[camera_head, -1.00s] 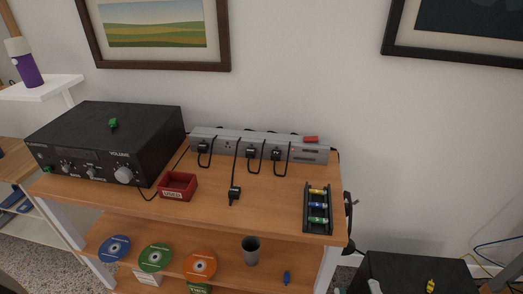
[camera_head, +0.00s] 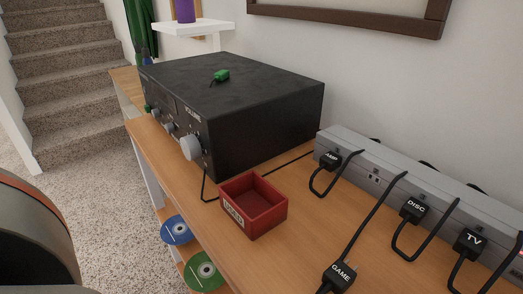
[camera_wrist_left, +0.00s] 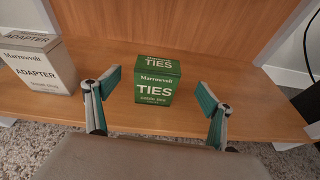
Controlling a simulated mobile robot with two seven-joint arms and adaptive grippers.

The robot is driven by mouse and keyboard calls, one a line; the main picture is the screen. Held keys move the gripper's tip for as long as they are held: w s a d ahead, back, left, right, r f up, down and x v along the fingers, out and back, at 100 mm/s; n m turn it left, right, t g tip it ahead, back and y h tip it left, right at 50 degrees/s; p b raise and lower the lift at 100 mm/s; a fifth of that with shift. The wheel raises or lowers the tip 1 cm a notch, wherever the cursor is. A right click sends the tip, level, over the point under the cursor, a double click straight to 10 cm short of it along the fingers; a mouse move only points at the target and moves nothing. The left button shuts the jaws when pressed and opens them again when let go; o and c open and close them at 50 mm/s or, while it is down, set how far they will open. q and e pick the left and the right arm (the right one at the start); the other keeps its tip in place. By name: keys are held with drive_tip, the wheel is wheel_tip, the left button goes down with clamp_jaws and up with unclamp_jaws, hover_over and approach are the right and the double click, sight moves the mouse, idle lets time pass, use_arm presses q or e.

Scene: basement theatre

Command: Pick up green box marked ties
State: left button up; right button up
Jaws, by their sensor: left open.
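The green box marked TIES (camera_wrist_left: 157,80) stands upright on a wooden shelf in the left wrist view, its white lettering facing the camera. My left gripper (camera_wrist_left: 158,92) is open, with one finger to the left of the box and one to the right. There is a gap between each finger and the box, and I cannot tell whether the fingertips reach its depth. The green box is not visible in the head view now. My right gripper is not in view.
A white ADAPTER box (camera_wrist_left: 40,65) stands left of the green box on the same shelf. In the head view, a black amplifier (camera_head: 235,105), a red tray (camera_head: 253,205) and a grey power strip (camera_head: 430,185) sit on the tabletop. Discs (camera_head: 204,272) lie on the shelf below.

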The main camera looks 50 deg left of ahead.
use_arm(q)
drive_tip(key=shift+n, duration=0.4)
drive_tip(key=b+x, duration=0.1)
drive_tip(key=x, duration=0.6)
drive_tip(key=shift+w+a+f+b, duration=0.15)
drive_tip(key=shift+w+a+b, duration=0.1)
drive_tip(key=shift+b, duration=0.1)
drive_tip(key=shift+w+d, duration=0.1)
drive_tip(key=shift+w, duration=0.3)
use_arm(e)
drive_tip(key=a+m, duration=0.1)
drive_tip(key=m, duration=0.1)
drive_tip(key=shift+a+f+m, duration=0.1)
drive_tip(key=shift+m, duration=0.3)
use_arm(q)
drive_tip(key=c, duration=1.6)
